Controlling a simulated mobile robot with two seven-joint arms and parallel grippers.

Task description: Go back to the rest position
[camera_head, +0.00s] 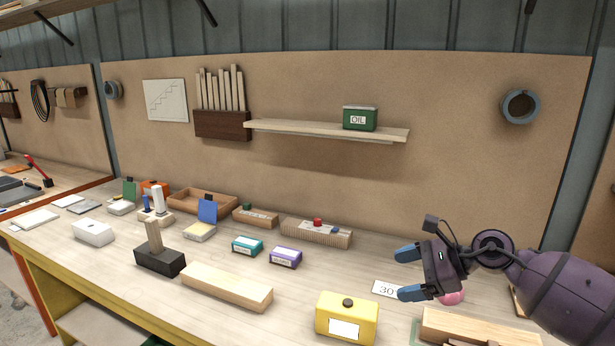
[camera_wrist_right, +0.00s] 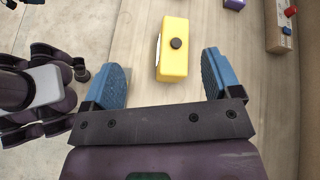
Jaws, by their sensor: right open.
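My right gripper (camera_head: 408,274) comes in from the right in the head view, above the right part of the workbench (camera_head: 225,325). Its two blue fingers are spread apart with nothing between them. In the right wrist view the same open gripper (camera_wrist_right: 168,85) shows, with the yellow box (camera_wrist_right: 174,62) beyond the fingers and not touching them. The yellow box also shows in the head view (camera_head: 347,318), on the bench left of and nearer than the gripper. My left gripper is not in the head view.
A wooden block (camera_head: 226,286), a dark block with an upright stick (camera_head: 160,262), a teal box (camera_head: 247,246) and a purple box (camera_head: 285,258) stand on the bench. A number card (camera_head: 384,289) and a pink round thing (camera_head: 452,298) lie near my right gripper.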

